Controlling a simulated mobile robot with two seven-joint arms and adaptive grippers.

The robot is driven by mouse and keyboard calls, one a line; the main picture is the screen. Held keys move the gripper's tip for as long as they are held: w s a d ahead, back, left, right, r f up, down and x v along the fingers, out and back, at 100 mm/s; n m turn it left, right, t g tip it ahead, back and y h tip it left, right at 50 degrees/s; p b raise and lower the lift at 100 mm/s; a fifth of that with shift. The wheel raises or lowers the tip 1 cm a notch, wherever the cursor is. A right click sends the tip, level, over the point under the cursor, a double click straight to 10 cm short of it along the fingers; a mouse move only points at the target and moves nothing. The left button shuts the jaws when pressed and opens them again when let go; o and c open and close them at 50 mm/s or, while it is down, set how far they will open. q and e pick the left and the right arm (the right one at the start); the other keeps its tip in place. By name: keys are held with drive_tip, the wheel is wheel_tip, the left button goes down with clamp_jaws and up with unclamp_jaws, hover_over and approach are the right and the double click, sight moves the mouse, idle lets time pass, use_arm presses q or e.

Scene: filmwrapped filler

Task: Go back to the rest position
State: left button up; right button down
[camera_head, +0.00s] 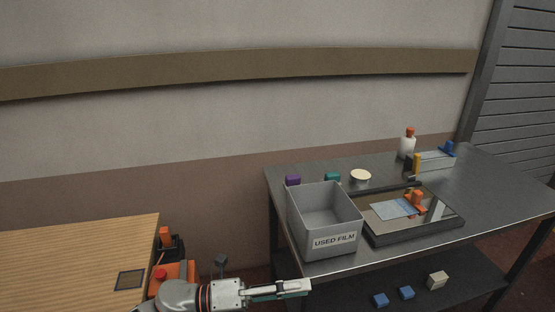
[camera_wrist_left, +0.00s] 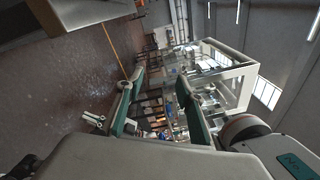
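My left gripper (camera_head: 292,288) reaches in from the lower left in the head view. It is in front of the dark table, below the grey bin, with nothing seen in it. In the left wrist view its two green-padded fingers (camera_wrist_left: 157,92) stand apart with an empty gap between them. My right gripper is not recognisable in either view.
A grey bin (camera_head: 322,209) marked "USED FILM" stands on the dark table's (camera_head: 490,188) left end. Beside it is a black-framed tray (camera_head: 414,235) with a film sheet and orange-handled tool. A wooden table (camera_head: 60,262) is at left. Blocks lie on the lower shelf (camera_head: 340,290).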

use_arm(q)
drive_tip(key=s+a+f+n+t+y, duration=0.1)
drive_tip(key=a+f+n+t+y, duration=0.4)
drive_tip(key=a+f+n, duration=0.4)
drive_tip(key=s+a+f+n+t+y, duration=0.1)
drive_tip(key=a+f+n+t+y, duration=0.5)
drive_tip(key=n, duration=1.5)
drive_tip(key=a+f+y, duration=0.2)
drive_tip(key=a+f, duration=0.1)
drive_tip(key=shift+s+a+f+n+t, duration=0.3)
drive_tip(key=shift+s+a+f+n, duration=0.05)
drive_tip(key=shift+n, duration=0.05)
drive_tip(key=s+a+f+n+g+y, duration=0.1)
drive_tip(key=s+f, duration=0.1)
drive_tip(key=s, duration=0.1)
drive_tip(key=s+a+f+n+g, duration=0.1)
drive_tip(key=s+a+f+n, duration=0.1)
drive_tip(key=f, duration=0.1)
drive_tip(key=s+a+f+n+g+y, duration=0.1)
drive_tip(key=s+a+f, duration=0.1)
drive_tip(key=s+f, duration=0.1)
drive_tip(key=shift+s+a+n+y, duration=0.1)
drive_tip(key=shift+s+n+y, duration=0.2)
drive_tip(key=shift+s, duration=0.05)
drive_tip(key=shift+c, duration=0.3)
